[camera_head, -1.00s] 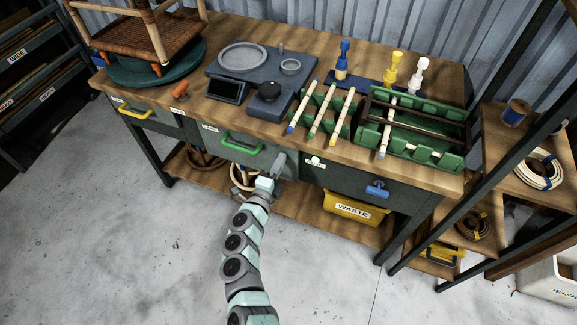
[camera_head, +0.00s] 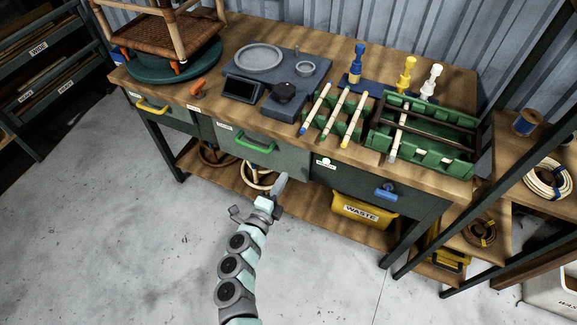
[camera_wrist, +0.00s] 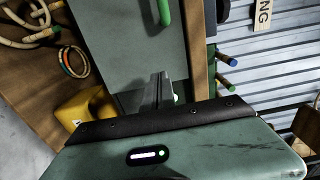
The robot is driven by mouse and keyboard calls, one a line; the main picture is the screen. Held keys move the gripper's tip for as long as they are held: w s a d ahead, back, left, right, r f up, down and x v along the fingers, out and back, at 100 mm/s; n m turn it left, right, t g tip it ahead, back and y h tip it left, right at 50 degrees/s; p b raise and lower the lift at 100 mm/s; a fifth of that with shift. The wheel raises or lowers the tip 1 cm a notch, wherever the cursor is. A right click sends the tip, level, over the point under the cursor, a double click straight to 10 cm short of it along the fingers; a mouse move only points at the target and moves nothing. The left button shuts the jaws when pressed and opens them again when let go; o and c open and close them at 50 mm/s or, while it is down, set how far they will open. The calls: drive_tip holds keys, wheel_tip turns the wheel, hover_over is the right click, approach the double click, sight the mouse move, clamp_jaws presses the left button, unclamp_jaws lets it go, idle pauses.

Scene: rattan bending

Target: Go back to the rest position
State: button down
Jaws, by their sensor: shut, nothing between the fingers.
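My gripper (camera_head: 279,184) is shut and empty. In the head view it hangs in front of the workbench (camera_head: 205,106), just below the drawer with the green handle (camera_head: 257,146). The arm reaches up to it from the bottom of the picture. In the wrist view, the gripper's fingers (camera_wrist: 158,90) point toward a grey-green drawer front, and the green handle (camera_wrist: 164,12) shows at the top. Whether the fingertips touch the bench cannot be told, but they look apart from it in the head view.
A yellow waste bin (camera_head: 362,212) stands on the lower shelf. The bench top holds a chair seat on a green turntable (camera_head: 168,66), a dark scale (camera_head: 241,89) and a green rack (camera_head: 455,148) with rods. A shelf stand (camera_head: 500,195) is at right. The floor in front is clear.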

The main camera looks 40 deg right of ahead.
drive_tip(key=p+v, duration=0.1)
drive_tip(key=v, duration=0.5)
drive_tip(key=shift+a, duration=0.2)
drive_tip(key=shift+s, duration=0.15)
